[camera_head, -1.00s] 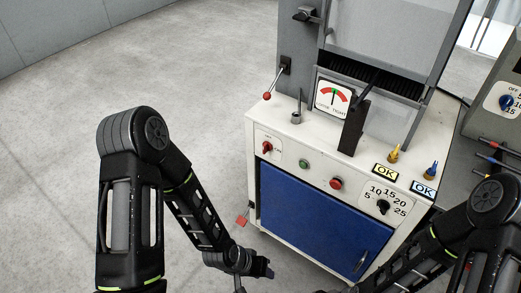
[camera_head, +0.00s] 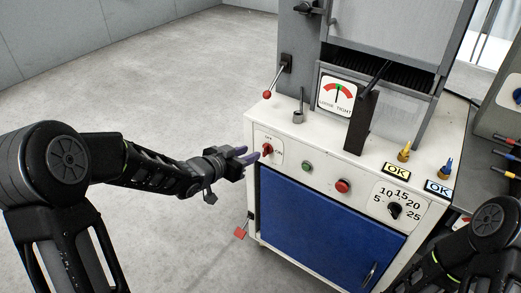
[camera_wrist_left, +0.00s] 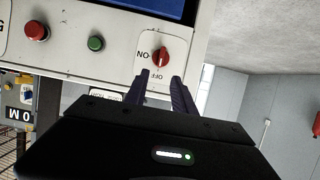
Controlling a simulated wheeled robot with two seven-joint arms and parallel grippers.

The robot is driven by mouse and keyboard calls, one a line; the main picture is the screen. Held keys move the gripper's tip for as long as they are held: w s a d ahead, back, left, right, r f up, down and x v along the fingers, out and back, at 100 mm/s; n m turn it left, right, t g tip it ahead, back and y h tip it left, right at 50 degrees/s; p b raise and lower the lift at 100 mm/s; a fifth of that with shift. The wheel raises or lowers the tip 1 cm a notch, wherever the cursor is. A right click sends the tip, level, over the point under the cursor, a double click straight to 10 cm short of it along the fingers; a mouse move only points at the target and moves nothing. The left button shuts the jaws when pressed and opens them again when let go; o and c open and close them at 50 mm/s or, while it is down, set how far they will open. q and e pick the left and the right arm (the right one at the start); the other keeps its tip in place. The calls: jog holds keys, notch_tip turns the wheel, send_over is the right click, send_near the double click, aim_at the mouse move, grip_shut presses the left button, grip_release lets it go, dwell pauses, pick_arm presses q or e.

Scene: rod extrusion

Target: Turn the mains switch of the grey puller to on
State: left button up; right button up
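The grey puller (camera_head: 299,40) has a white control panel with a red mains switch (camera_head: 267,150) at its left end. OFF is printed above the switch and ON to its right. The red handle stands roughly upright, in line with OFF. The left wrist view shows the switch (camera_wrist_left: 160,56) upside down, with OFF below and ON at left. My left gripper (camera_head: 246,155) is open and empty, just left of the switch. In the wrist view its two fingers (camera_wrist_left: 161,78) point at the switch, which shows between and beyond the tips. My right gripper is out of view.
A green button (camera_head: 307,167), a red button (camera_head: 343,186) and a black dial (camera_head: 395,211) sit on the same panel. A red-knobbed lever (camera_head: 267,95) sticks out above. A blue door (camera_head: 320,215) is below. The floor to the left is clear.

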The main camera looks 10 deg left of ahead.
aim_at(263, 148)
pick_arm(q)
jog(key=x, duration=0.7)
jog(key=shift+w+f, duration=0.1)
grip_shut()
dwell(0.5)
